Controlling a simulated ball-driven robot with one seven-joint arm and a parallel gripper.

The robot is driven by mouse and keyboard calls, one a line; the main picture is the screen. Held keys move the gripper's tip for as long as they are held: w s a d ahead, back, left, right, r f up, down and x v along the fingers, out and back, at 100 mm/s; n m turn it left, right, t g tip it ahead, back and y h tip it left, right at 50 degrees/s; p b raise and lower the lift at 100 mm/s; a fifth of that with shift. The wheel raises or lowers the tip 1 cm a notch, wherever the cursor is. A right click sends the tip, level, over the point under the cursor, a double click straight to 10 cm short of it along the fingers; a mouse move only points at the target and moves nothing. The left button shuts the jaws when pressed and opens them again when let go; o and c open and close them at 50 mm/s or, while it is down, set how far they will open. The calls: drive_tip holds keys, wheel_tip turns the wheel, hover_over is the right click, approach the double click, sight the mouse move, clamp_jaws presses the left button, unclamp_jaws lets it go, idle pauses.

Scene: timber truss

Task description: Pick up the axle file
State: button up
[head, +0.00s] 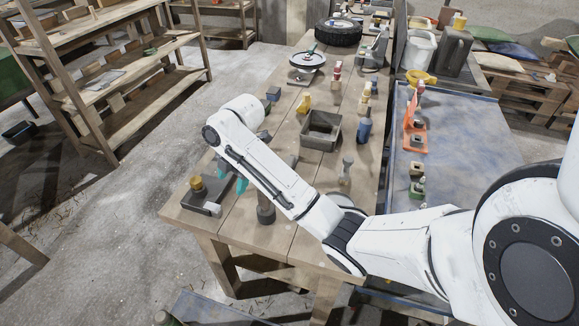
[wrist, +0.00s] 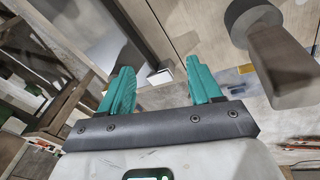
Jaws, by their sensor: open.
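My gripper (head: 230,180) hangs over the near left end of the wooden workbench, partly hidden by my arm in the head view. In the wrist view its two teal fingers (wrist: 160,68) are spread wide, with nothing held between them. I cannot tell which thing is the axle file. Past the fingertips lie a dark flat plate (wrist: 135,22) and a small pale block (wrist: 161,77). In the head view the dark plate (head: 192,201) carries a yellow-topped knob, left of my gripper.
The workbench (head: 285,240) holds a grey square tray (head: 305,138), a blue bottle (head: 364,128), a small grey figure-like piece (head: 345,171) and a round disc stand (head: 307,61). A blue-topped table (head: 455,135) adjoins on the right. Wooden shelves (head: 125,85) stand left across open floor.

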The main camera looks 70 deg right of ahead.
drive_tip(key=s+d+r+n+g, duration=0.15)
drive_tip(key=s+d, duration=0.25)
drive_tip(key=d, duration=0.7)
drive_tip(key=n+g+h, duration=0.1)
drive_tip(key=n, duration=0.2)
hover_over(289, 162)
drive_tip(key=shift+w+a+r+m, duration=0.15)
drive_tip(key=shift+a+r+m, duration=0.05)
drive_tip(key=shift+r+m, duration=0.05)
wheel_tip(289, 162, down, 4)
drive_tip(key=shift+r+p, duration=0.25)
drive_tip(key=shift+p, duration=0.05)
drive_tip(key=shift+d+f+p, duration=0.1)
drive_tip(key=shift+f+p, duration=0.3)
drive_tip(key=shift+f, duration=2.6)
clamp_jaws()
